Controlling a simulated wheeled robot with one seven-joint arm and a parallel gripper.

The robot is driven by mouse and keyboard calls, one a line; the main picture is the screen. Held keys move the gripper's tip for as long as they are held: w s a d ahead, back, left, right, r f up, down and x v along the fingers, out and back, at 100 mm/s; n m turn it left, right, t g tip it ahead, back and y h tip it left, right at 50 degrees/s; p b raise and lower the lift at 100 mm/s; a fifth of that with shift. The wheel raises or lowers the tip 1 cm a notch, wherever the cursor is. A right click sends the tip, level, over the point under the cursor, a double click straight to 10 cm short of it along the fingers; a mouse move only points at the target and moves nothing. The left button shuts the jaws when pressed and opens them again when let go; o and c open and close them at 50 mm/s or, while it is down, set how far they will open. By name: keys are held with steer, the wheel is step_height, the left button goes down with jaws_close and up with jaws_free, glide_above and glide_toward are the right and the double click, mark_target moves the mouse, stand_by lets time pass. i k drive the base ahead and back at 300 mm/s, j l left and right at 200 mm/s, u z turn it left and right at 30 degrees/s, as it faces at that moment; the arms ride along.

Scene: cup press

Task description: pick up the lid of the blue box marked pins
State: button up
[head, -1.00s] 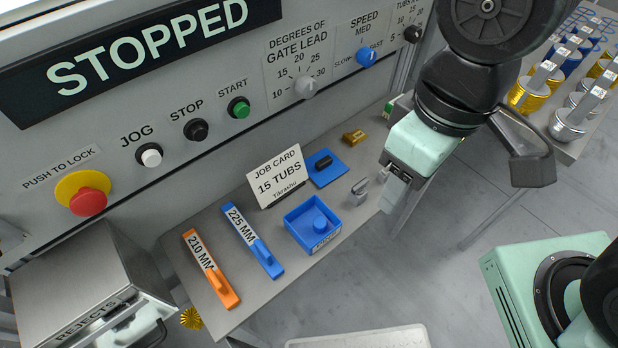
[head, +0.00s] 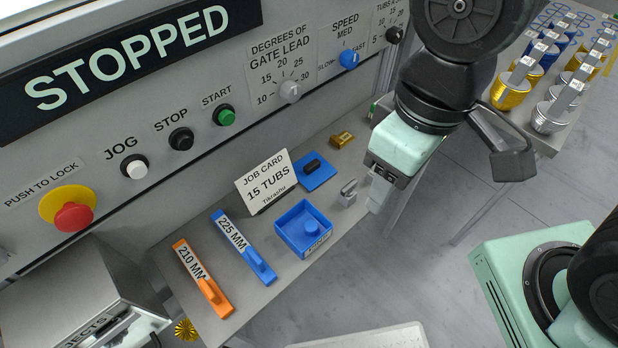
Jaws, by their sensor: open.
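The blue box (head: 291,238) stands open on the grey bench, with a round blue post inside. The label on its front is too small to read. A flat blue lid (head: 324,179) with a black knob (head: 312,165) lies on the bench just behind the box, apart from it. My gripper (head: 379,204) is open and points down to the right of the box and lid, near the bench's right end. It touches neither, and its fingertips are hard to make out.
A small grey metal piece (head: 347,194) stands between the box and my gripper. A brass block (head: 342,140) lies behind it. The job card (head: 264,181) stands left of the lid. Orange (head: 203,280) and blue (head: 244,246) bars lie further left. The machine panel rises behind.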

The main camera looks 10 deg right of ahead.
mark_target(312, 170)
steer(key=i+l+u, duration=0.1)
steer(key=l+u, duration=0.65)
steer(key=l, duration=0.15)
steer(key=l+u, duration=0.4)
steer(key=i+l, duration=0.05)
steer(key=l, duration=0.05)
